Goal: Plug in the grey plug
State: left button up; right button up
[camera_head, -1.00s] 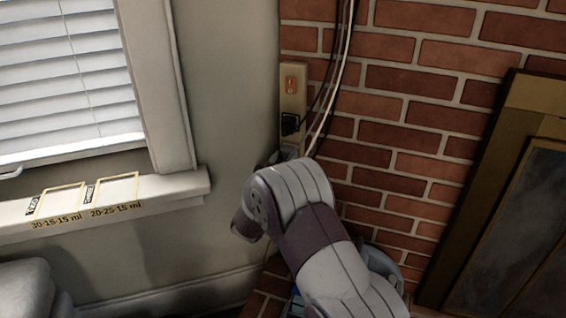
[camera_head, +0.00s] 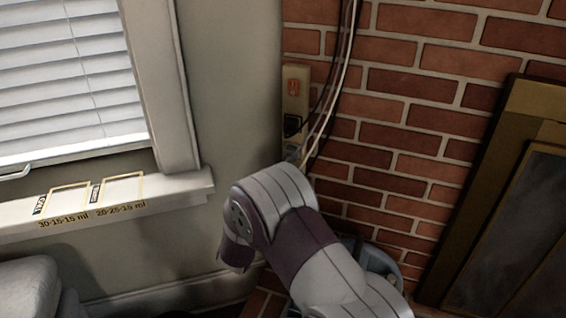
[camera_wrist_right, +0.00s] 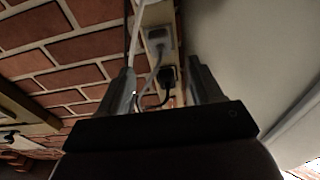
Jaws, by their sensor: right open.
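A beige power strip (camera_head: 296,78) is mounted upright where the wall meets the brick, with a red switch at its top. A black plug (camera_head: 292,125) sits in it below the switch. The grey plug (camera_wrist_right: 158,38) shows in the right wrist view against the strip, beside the black plug (camera_wrist_right: 168,75), with a grey cord; how deep it sits I cannot tell. In the head view a small grey shape (camera_head: 291,153) shows at the strip's lower end. My right gripper (camera_wrist_right: 163,82) is open, its fingers apart either side of the black plug in the picture. My left gripper is out of view.
Black and white cables (camera_head: 335,95) hang down the brick wall beside the strip. A window sill (camera_head: 170,195) juts out at the left. A framed dark panel (camera_head: 515,210) stands at the right. A blue-grey object (camera_head: 375,262) is partly behind my arm.

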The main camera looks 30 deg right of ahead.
jog(key=shift+p+v, duration=0.35)
jog(key=shift+v, duration=2.05)
jog(key=shift+f, duration=0.1)
